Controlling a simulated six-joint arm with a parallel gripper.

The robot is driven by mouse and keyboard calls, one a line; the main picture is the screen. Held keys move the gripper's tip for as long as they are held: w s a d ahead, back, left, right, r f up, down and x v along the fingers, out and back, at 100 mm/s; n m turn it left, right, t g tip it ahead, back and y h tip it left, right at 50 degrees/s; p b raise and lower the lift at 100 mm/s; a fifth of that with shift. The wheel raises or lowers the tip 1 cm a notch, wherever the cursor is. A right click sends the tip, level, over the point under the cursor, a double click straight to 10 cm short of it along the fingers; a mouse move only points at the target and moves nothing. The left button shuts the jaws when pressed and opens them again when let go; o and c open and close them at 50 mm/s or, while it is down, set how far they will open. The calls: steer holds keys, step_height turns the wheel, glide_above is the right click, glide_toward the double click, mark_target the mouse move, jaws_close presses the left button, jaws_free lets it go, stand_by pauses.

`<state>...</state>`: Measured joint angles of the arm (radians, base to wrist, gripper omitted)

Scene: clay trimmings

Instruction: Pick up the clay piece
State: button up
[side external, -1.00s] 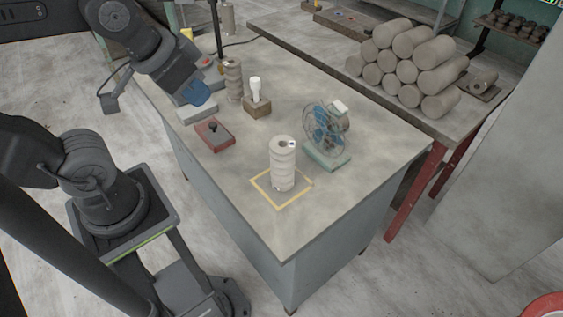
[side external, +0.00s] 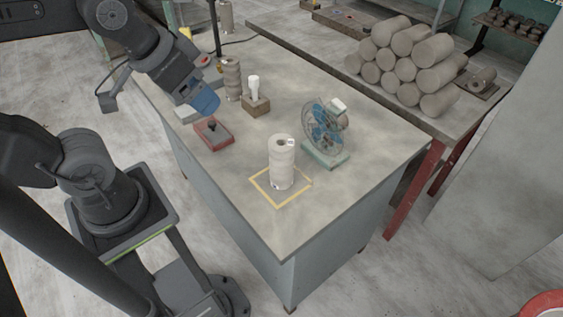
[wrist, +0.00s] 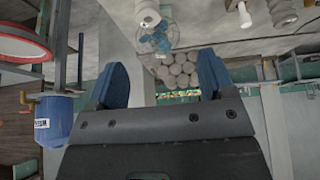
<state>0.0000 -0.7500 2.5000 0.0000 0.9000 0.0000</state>
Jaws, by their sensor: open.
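My gripper (side external: 206,103) hangs over the back left of the table, above and beside a red box, apart from both cylinders. In the wrist view my gripper (wrist: 163,80) shows two blue fingers spread wide with nothing between them.
A fan (side external: 328,130) on a green base stands right of the taped square. The red box (side external: 214,136) and a wooden block with a white-topped item (side external: 256,104) stand behind. Stacked clay rolls (side external: 405,62) lie on another bench. The table's front right is clear.

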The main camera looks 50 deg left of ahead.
steer(key=shift+o, duration=1.4)
steer(key=n+y, duration=0.2)
steer(key=n, duration=0.2)
glide_toward(278, 148)
steer(key=x, duration=0.5)
steer(key=w+x, duration=0.1)
steer(key=x, duration=0.1)
steer(key=shift+w+a, duration=0.2)
steer(key=shift+a, duration=0.05)
steer(key=shift+n, duration=0.3)
steer(key=shift+a+x, duration=0.15)
steer(key=shift+x, duration=1.25)
steer(key=shift+a+x, duration=0.15)
steer(key=shift+x, duration=1.25)
